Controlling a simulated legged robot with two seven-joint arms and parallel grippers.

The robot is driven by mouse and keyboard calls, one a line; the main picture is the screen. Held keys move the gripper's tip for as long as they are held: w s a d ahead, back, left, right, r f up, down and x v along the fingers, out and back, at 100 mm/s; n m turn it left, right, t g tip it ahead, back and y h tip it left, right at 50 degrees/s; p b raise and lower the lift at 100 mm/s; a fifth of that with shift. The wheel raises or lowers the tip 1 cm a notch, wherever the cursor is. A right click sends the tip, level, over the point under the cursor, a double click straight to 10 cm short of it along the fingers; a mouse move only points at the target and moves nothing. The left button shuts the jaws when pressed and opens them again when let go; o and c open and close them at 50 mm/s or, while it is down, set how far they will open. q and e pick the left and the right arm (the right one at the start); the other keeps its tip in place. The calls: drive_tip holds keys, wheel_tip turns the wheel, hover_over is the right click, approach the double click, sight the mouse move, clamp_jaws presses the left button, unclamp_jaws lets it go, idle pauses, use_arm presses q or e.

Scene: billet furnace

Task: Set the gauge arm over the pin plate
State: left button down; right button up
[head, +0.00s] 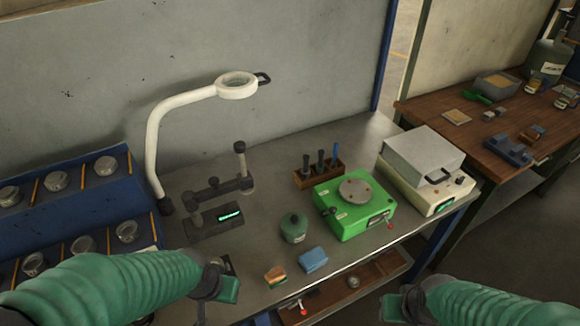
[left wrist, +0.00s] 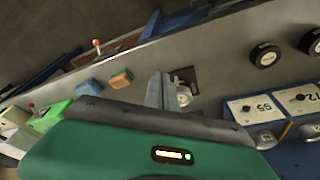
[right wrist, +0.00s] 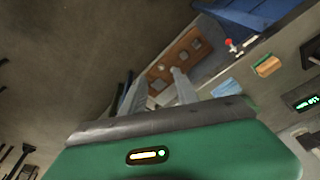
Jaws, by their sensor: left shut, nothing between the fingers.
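A dark jointed gauge arm (head: 217,190) with an upright post (head: 241,162) stands at the left of the grey bench, behind a black base with a lit green readout (head: 230,216). I cannot tell for sure which thing is the pin plate; a small dark square plate (left wrist: 187,76) with a round metal piece (left wrist: 183,97) lies near the bench's front edge, partly hidden by my left gripper in the head view. My left gripper (head: 213,272) is shut and empty above that front edge. My right gripper (right wrist: 157,82) is open and empty in front of the bench, away from the gauge arm.
A white ring lamp (head: 236,90) arches over the gauge. A green device (head: 340,222), a green jar (head: 294,230), a blue block (head: 313,259) and a sponge (head: 275,276) occupy the bench. A blue rack (head: 80,207) stands left. A wooden tray (right wrist: 180,58) lies below the bench edge.

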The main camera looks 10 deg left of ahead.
drive_tip(key=shift+s+a+r, duration=0.15)
drive_tip(key=shift+s+a, duration=0.05)
drive_tip(key=shift+a, duration=0.4)
drive_tip(key=shift+o, duration=0.8)
drive_tip(key=shift+a, duration=0.1)
drive_tip(key=o, duration=0.4)
drive_tip(key=f+b, duration=0.4)
drive_tip(key=shift+d, duration=0.25)
use_arm(q)
drive_tip(key=n+t+h+b, duration=0.3)
drive_tip(key=n+t+b, duration=0.9)
drive_tip(key=n+t, duration=0.35)
approach(236, 180)
wheel_tip(236, 180, up, 3)
drive_tip(key=shift+n, duration=0.25)
drive_tip(key=w, duration=0.6)
drive_tip(key=w+d, duration=0.1)
drive_tip(key=w, duration=0.2)
drive_tip(key=shift+f+p, duration=0.2)
drive_tip(key=shift+p, duration=0.15)
drive_tip(key=shift+w+d, duration=0.15)
drive_tip(key=shift+w, duration=0.2)
drive_tip(key=shift+w+d+r, duration=0.1)
drive_tip(key=shift+d, duration=0.1)
use_arm(e)
drive_tip(key=shift+o, duration=0.2)
drive_tip(key=s+x, duration=0.2)
drive_tip(key=x, duration=0.9)
drive_tip(key=shift+d+f, duration=0.2)
drive_tip(key=shift+f, duration=0.2)
